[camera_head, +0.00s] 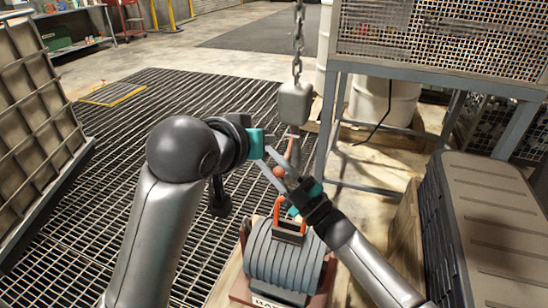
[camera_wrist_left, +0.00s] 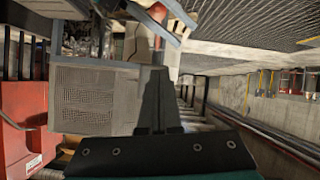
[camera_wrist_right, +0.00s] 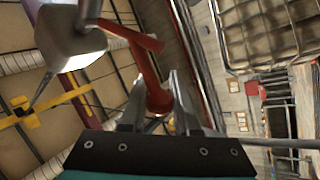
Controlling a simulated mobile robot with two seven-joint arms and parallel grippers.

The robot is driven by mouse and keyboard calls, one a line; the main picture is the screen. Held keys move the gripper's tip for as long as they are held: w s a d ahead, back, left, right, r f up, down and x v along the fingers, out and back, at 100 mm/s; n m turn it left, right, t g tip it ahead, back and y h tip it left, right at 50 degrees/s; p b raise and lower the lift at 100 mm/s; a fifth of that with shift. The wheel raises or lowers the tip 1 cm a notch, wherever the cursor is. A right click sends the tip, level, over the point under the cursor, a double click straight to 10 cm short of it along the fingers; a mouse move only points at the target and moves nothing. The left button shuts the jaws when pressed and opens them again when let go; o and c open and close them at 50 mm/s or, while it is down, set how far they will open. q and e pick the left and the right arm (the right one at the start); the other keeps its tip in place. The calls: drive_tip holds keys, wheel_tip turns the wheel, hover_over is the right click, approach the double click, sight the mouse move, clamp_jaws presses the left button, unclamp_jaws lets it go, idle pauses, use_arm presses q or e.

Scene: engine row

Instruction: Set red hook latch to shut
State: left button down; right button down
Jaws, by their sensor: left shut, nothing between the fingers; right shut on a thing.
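A grey hook block (camera_head: 294,102) hangs on a chain in the head view. Below it is a red hook latch (camera_head: 279,171), a bar with a rounded end, partly covered by my grippers. My right gripper (camera_wrist_right: 157,82) is shut on the rounded end of the latch (camera_wrist_right: 159,100), with a finger on each side. The grey block (camera_wrist_right: 70,40) is at the upper left there. My left gripper (camera_wrist_left: 157,75) is shut and empty, its fingers together. In the left wrist view a red piece (camera_wrist_left: 157,14) shows above its fingertips. The fingers overlap in the head view, so exact gaps are unclear.
A grey ribbed load (camera_head: 285,262) with an orange handle (camera_head: 277,214) stands below the grippers. A dark ribbed case (camera_head: 500,220) is at the right, beside a metal frame bench (camera_head: 440,82). The grating floor (camera_head: 90,215) between is open.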

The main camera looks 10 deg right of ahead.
use_arm(q)
wheel_tip(320, 180, down, 6)
drive_tip(key=w+d, duration=0.1)
drive_tip(key=d, duration=0.1)
drive_tip(key=shift+w+d, duration=0.15)
drive_tip(key=shift+w, duration=0.25)
use_arm(e)
drive_tip(key=shift+r, duration=0.3)
use_arm(q)
drive_tip(key=shift+r, duration=0.1)
drive_tip(key=shift+s+f, duration=0.2)
drive_tip(key=shift+f, duration=0.6)
use_arm(e)
drive_tip(key=shift+a, duration=0.1)
drive_tip(key=c, duration=1)
unclamp_jaws()
drive_tip(key=shift+w, duration=0.1)
drive_tip(key=shift+o, duration=0.4)
use_arm(q)
drive_tip(key=shift+w+f, duration=0.1)
drive_tip(key=shift+f, duration=0.05)
